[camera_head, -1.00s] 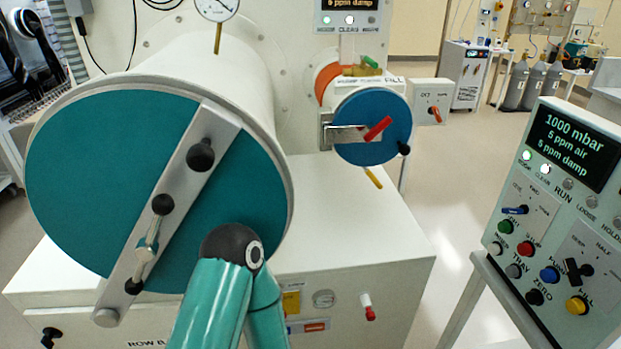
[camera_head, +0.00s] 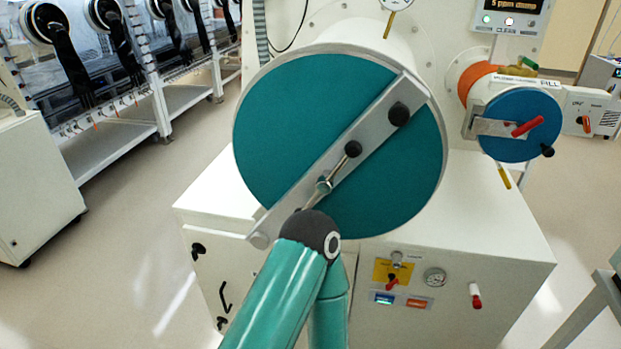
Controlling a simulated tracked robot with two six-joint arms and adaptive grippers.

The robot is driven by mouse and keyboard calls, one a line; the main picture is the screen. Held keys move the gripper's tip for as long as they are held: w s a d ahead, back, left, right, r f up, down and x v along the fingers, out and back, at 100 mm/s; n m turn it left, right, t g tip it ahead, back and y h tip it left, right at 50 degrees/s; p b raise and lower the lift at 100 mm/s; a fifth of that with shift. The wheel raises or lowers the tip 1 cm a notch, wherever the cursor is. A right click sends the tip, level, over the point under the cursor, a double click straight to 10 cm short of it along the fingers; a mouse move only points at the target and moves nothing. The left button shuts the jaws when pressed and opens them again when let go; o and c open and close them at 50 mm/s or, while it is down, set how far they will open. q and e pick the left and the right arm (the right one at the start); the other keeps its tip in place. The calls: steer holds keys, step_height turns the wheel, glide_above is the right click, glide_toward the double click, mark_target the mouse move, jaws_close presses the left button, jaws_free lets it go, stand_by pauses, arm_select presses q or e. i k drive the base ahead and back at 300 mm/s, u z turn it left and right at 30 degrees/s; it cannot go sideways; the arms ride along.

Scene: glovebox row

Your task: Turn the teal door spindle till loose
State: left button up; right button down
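The large round teal door (camera_head: 290,110) faces me near the middle, with a grey clamp bar (camera_head: 376,120) slanting across it from upper right to lower left. The spindle (camera_head: 323,186) sits on the bar, with a thin metal handle running roughly along it. The handle's upper end has a black knob (camera_head: 353,149). Its lower end is hidden behind a black joint of my teal arm, which rises from the bottom. Neither gripper shows, so I cannot see whether anything touches the handle.
A smaller blue door (camera_head: 521,125) with a red handle (camera_head: 527,127) is at the right. A white cabinet (camera_head: 470,235) with a gauge and knobs stands below. Gloveboxes with black gloves (camera_head: 120,50) line the left.

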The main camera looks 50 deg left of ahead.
mark_target(325, 184)
steer(key=z, duration=0.6)
steer(key=i, duration=0.2)
steer(key=u, duration=2.8)
steer(key=k, duration=0.45)
steer(key=z, duration=0.6)
steer(key=i, duration=0.6)
steer(key=u, duration=0.3)
steer(key=k, duration=0.15)
steer(key=z, duration=0.1)
